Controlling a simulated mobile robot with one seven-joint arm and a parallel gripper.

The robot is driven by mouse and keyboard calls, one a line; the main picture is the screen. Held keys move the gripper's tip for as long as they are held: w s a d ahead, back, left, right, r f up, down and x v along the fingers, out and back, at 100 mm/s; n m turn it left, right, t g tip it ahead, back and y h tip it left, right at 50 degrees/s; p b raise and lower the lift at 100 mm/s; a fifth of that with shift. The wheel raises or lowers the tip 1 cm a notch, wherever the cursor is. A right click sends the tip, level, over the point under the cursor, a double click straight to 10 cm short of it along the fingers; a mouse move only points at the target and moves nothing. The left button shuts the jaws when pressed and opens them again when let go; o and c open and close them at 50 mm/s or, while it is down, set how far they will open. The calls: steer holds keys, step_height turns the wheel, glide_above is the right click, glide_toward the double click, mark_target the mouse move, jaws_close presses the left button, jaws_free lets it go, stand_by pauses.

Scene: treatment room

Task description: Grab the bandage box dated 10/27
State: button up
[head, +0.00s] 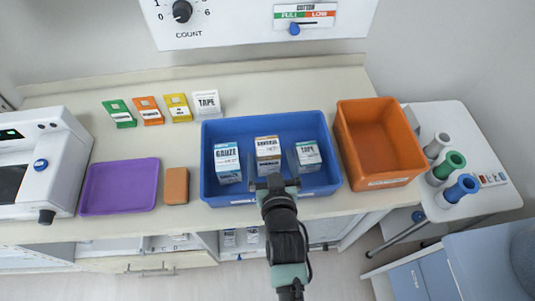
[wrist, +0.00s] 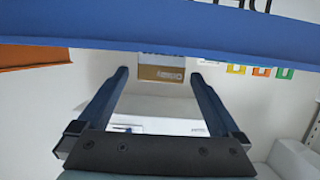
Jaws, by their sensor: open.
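The bandage box (head: 268,158), tan and white, stands in the middle of the blue bin (head: 332,183). Its date is too small to read. A gauze box (head: 228,170) stands to its left and a tape box (head: 308,160) to its right, both apart from it. My gripper (head: 275,182) is open and empty at the bin's front wall, just in front of the bandage box. In the wrist view, which is upside down, the tan box (wrist: 161,72) shows between the two finger ends, beyond the blue bin wall (wrist: 160,32).
An empty orange bin (head: 378,140) stands right of the blue bin. A brown block (head: 176,186) and a purple tray (head: 120,187) lie to the left. Several coloured packets and a white tape packet (head: 207,104) stand behind. A white machine (head: 45,160) is at far left.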

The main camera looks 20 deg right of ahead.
mark_target(268, 148)
steer(key=shift+x, duration=2.3)
steer(key=shift+a+r, duration=0.1)
steer(key=shift+c, duration=0.2)
